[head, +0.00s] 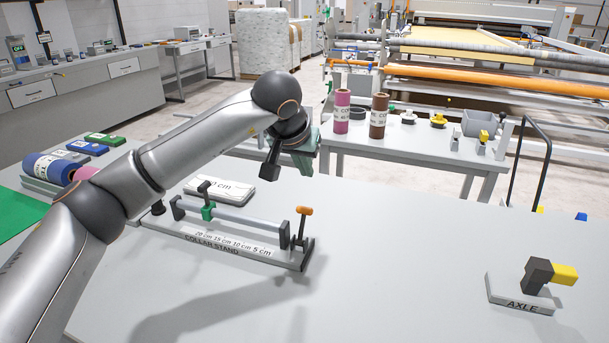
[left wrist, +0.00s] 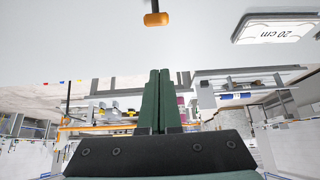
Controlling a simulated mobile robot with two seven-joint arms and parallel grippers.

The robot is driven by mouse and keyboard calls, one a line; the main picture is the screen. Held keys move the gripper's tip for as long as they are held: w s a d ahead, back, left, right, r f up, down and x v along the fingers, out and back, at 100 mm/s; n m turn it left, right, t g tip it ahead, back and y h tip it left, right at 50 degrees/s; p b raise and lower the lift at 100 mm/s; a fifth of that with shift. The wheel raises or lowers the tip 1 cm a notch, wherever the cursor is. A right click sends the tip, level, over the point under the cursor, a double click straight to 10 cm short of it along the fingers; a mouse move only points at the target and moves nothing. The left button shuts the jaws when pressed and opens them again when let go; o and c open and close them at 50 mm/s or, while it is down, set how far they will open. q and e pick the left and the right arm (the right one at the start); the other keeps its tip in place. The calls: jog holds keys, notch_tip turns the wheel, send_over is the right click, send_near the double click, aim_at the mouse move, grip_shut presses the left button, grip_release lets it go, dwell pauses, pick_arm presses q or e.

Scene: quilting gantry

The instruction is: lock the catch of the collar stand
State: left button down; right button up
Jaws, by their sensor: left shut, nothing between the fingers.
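The collar stand (head: 262,249) lies on the grey table in the middle of the head view. A grey rod (head: 245,222) runs along it, with a green collar (head: 208,212) near its left end. The catch, an orange-topped dark lever (head: 304,211), stands upright at the stand's right end. An orange knob (left wrist: 157,19), apparently this catch, shows at the top of the left wrist view. My left gripper (head: 309,160) is above and behind the stand, apart from the catch. Its green fingers (left wrist: 155,100) are shut and empty. My right gripper is not in view.
A plate marked 20 cm (left wrist: 280,30) lies behind the stand; it also shows in the head view (head: 235,192). An axle block (head: 520,298) with a yellow handle stands at the right. The table between them is clear. A second table (head: 410,142) holds rolls and small parts.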

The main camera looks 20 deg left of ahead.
aim_at(306, 208)
pick_arm(q)
jog(key=shift+w+f, duration=0.15)
jog(key=shift+f, duration=1.8)
jog(key=shift+w+f, duration=0.15)
jog(key=shift+f, duration=1.75)
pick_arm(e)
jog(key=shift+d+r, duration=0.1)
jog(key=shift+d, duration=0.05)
pick_arm(q)
jog(key=shift+a, duration=0.1)
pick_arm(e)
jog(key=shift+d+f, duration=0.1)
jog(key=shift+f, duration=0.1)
pick_arm(q)
jog(key=shift+s, duration=0.1)
jog(key=shift+s+r+t, duration=0.1)
jog(key=shift+s+t, duration=0.05)
jog(key=shift+t, duration=0.15)
jog(key=shift+b, duration=0.3)
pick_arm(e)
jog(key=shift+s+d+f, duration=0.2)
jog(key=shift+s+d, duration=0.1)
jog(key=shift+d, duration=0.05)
